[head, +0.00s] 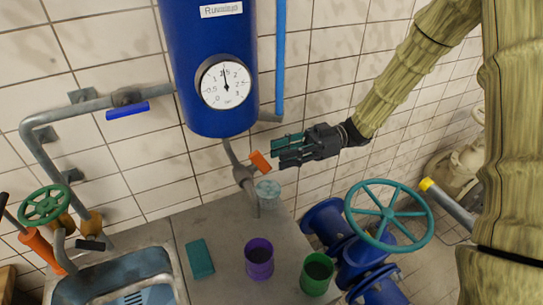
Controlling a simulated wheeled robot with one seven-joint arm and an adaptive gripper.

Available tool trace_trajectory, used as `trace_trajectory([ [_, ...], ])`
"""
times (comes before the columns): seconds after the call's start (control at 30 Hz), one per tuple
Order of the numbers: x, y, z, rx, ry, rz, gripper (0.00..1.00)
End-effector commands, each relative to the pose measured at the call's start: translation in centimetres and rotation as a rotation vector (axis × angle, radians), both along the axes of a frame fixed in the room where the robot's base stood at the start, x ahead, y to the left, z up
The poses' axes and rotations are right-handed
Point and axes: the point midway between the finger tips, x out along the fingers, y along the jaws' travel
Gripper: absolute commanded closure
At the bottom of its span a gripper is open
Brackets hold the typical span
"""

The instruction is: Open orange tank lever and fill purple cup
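The blue tank (206,75) hangs on the tiled wall with a round gauge (226,83) on its front. Its orange lever (260,161) is on the grey pipe (240,174) below the tank and is tilted. The purple cup (259,259) stands upright on the grey counter (222,232), in front of the pipe's outlet and apart from it. My gripper (279,152) is just right of the orange lever, pointing left, with its fingers apart and nothing visibly held. Contact with the lever cannot be made out.
A green cup (318,273) stands right of the purple cup. A teal block (200,258) lies to its left. A pale patterned round object (268,190) is near the outlet. A sink (115,280) is at left; a teal valve wheel (388,214) on blue pipes is at right.

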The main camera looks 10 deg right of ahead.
Motion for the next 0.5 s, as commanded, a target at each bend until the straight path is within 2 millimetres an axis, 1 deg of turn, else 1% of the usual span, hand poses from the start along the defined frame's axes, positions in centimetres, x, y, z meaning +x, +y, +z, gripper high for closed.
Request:
trace_trajectory([
  [0.03, 0.2, -1.0, 0.0, -0.001, 0.0, -0.002, 0.68],
  [0.2, 0.8, -4.0, -0.1, -0.001, -0.001, -0.002, 0.68],
  [0.33, 1.0, -5.7, -0.1, -0.001, 0.0, 0.0, 0.68],
  [0.5, 1.3, -6.9, -0.1, 0.0, 0.0, 0.001, 0.68],
])
